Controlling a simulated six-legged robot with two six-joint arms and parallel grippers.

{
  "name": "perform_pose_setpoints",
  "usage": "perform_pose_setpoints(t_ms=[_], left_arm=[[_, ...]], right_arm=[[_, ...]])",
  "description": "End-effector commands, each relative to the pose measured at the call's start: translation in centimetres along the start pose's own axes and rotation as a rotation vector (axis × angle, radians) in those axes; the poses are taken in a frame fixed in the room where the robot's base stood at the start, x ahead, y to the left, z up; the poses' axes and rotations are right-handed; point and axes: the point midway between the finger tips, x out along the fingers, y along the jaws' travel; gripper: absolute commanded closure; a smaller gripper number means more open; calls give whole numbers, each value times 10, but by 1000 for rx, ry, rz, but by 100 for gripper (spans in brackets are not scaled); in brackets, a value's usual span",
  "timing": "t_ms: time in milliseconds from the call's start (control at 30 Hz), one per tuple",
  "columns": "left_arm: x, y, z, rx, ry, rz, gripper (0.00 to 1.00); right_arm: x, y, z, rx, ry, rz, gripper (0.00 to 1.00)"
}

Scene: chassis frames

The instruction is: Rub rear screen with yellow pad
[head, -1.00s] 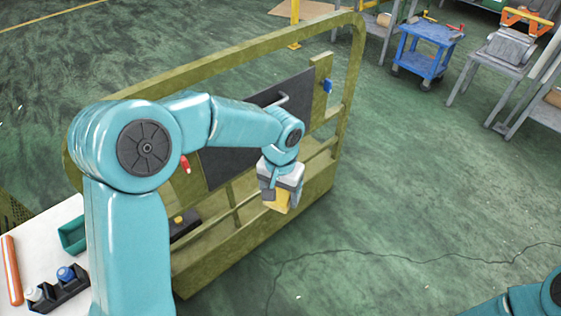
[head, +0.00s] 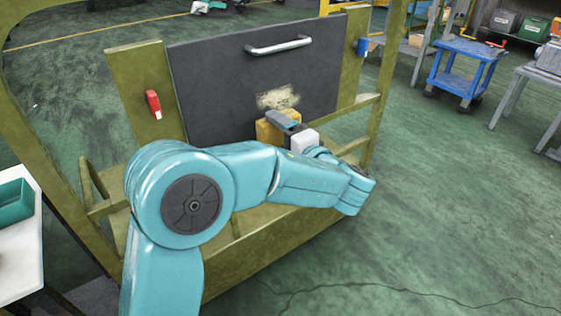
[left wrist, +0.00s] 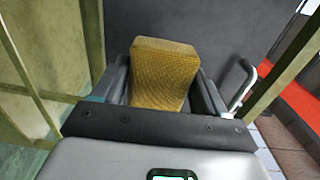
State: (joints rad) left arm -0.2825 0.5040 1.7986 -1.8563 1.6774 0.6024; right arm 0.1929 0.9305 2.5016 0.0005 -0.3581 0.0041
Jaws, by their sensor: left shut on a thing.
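The rear screen (head: 220,85) is a dark grey upright panel with a silver handle (head: 278,46) near its top, set in an olive frame. A pale, dusty patch (head: 278,97) shows on its lower middle. My left gripper (head: 283,122) is shut on the yellow pad (head: 270,132), just below the patch and close to the panel. In the left wrist view the pad (left wrist: 163,70) sits between the two fingers (left wrist: 160,92) with the dark panel (left wrist: 220,40) behind it. I cannot tell whether the pad touches the panel. My right gripper is not in view.
The olive frame (head: 380,95) surrounds the screen, with a lower rail in front. A red item (head: 153,104) is on its left post and a blue one (head: 363,47) on its right. A white table with a green bin (head: 14,200) stands left.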

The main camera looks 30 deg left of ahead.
Motion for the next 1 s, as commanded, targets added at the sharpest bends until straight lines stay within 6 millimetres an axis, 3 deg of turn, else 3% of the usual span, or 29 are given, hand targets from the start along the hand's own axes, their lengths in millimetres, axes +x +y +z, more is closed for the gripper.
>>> perform_pose_setpoints(t_ms=[33,100,633,1000], left_arm=[[-1,4,-2,-2,5,-19,51],[-1,0,-4,-1,11,-37,51],[49,-7,-8,2,12,-42,51],[60,-6,-9,3,14,-41,51]], right_arm=[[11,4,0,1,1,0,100],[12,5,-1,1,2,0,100],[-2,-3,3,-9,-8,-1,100],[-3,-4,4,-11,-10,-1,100]])
